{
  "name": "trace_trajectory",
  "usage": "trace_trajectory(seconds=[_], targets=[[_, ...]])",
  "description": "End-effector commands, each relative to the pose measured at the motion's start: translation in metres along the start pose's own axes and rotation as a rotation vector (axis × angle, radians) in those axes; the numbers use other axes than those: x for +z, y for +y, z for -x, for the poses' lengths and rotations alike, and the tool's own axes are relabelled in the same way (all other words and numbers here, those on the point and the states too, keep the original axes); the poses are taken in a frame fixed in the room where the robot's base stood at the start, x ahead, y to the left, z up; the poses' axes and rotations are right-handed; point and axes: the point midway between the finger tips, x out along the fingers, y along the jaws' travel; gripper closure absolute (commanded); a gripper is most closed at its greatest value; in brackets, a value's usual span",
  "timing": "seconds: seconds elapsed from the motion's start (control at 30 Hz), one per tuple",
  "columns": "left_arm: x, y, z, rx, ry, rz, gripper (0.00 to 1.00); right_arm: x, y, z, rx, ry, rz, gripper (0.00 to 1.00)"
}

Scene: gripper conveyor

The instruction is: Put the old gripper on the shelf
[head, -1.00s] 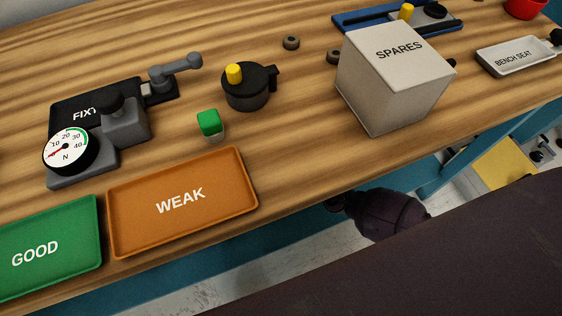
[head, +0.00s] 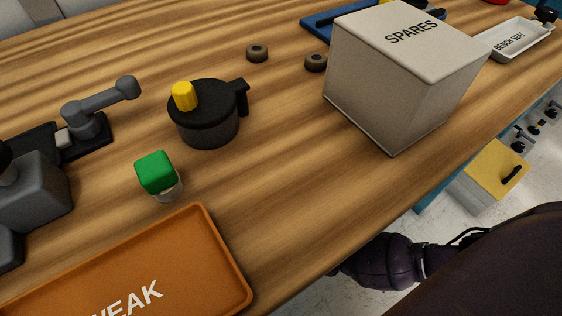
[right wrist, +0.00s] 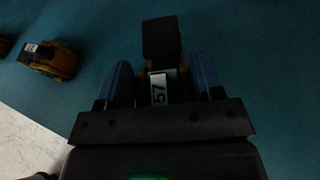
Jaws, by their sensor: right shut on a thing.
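In the right wrist view my right gripper (right wrist: 163,74) is shut, its two blue fingers on either side of a dark and orange device (right wrist: 160,40) with a white label reading 57. It looks like the old gripper. Behind it is a plain teal surface (right wrist: 250,50); I cannot tell whether they touch. No shelf can be made out for certain. In the head view neither gripper shows; a dark part of my arm hangs below the bench's front edge. My left gripper is in no view.
Another orange and dark device (right wrist: 48,60) with a label is at the left of the right wrist view. On the wooden bench stand the SPARES box (head: 400,75), a black pot (head: 208,115), a green-topped jar (head: 157,172) and the WEAK tray (head: 215,255). A yellow-topped unit (head: 495,170) stands below the bench at right.

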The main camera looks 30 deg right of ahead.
Motion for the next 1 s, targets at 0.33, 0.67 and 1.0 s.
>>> trace_trajectory(seconds=[0.33, 0.67, 1.0], targets=[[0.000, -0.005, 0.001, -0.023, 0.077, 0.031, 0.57, -0.036, 0.001, -0.013, 0.001, 0.003, -0.002, 0.68], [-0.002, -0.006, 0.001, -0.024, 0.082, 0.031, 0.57, -0.036, 0.000, -0.015, 0.000, 0.001, 0.000, 0.68], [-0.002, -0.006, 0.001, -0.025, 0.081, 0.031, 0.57, -0.037, 0.001, -0.015, 0.001, 0.002, -0.001, 0.14]])
